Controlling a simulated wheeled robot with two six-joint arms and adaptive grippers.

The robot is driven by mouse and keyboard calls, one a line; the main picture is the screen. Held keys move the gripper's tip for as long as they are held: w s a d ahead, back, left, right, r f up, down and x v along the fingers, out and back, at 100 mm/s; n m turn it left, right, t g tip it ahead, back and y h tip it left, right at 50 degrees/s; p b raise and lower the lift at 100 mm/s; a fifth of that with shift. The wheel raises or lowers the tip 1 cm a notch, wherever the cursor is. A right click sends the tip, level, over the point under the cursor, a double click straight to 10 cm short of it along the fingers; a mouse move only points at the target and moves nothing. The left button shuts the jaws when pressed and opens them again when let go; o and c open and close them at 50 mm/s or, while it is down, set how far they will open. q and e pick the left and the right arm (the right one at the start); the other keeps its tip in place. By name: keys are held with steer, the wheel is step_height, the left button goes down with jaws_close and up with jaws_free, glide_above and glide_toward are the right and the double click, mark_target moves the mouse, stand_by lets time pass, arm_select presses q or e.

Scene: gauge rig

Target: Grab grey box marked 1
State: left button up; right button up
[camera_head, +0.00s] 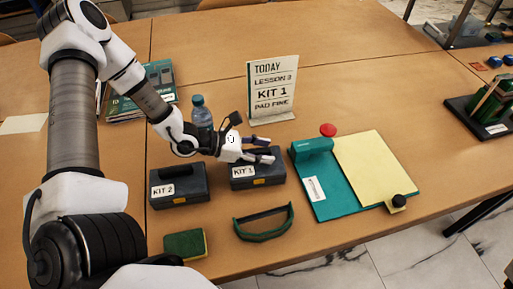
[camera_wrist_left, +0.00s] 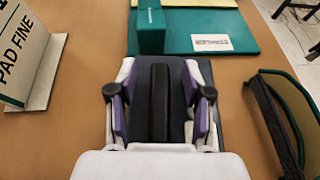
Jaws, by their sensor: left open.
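The dark grey box marked KIT 1 (camera_head: 257,176) sits on the wooden table, left of the teal board. My left gripper (camera_head: 262,150) is open just above it. In the left wrist view the box (camera_wrist_left: 160,80) lies under my left gripper (camera_wrist_left: 160,108), and its dark handle runs between the two purple-padded fingers. I cannot tell whether the fingers touch it. A similar grey box marked KIT 2 (camera_head: 179,186) stands to the left, apart from the gripper. My right gripper is not in view.
A sign (camera_head: 272,88) reading KIT 1 and a bottle (camera_head: 201,115) stand behind. A teal board (camera_head: 323,197) with a yellow pad (camera_head: 374,163) is at the right. Green goggles (camera_head: 264,223) and a green-topped sponge (camera_head: 185,244) lie in front.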

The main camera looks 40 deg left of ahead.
arm_select(q)
steer(key=shift+a, duration=0.1)
jaws_close()
